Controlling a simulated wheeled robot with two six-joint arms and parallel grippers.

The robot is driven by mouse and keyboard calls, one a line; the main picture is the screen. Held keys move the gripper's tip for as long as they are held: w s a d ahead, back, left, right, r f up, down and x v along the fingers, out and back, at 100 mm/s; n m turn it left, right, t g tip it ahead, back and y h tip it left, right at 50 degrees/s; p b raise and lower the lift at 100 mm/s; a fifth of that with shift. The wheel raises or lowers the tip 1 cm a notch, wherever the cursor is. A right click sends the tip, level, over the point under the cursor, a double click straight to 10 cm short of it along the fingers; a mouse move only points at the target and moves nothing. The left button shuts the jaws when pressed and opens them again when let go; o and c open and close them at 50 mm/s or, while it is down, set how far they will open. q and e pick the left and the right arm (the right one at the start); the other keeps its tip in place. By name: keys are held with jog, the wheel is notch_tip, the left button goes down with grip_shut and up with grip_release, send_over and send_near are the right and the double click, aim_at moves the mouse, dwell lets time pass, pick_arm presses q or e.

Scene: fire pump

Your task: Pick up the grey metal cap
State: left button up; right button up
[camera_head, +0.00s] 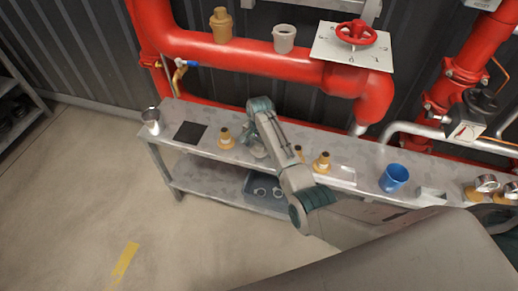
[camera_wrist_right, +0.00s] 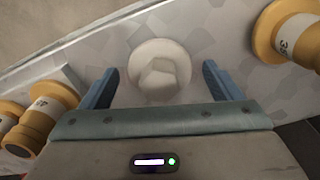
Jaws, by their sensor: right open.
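The grey metal cap (camera_wrist_right: 160,72) is pale and round with a raised angular top. In the right wrist view it stands on the grey bench top between the two blue fingers of my right gripper (camera_wrist_right: 165,85), with a gap on both sides. My right gripper is open and empty. In the head view the right gripper (camera_head: 256,148) is low over the bench, and it hides most or all of the cap. My left gripper is not in view.
Brass fittings stand close by on the bench, one left (camera_head: 226,138) and one right (camera_head: 321,162) of the gripper. A red pipe (camera_head: 260,62) runs behind.

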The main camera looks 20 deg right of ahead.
jog(key=shift+f, duration=0.2)
jog(key=c, duration=1.1)
jog(key=shift+r, duration=0.1)
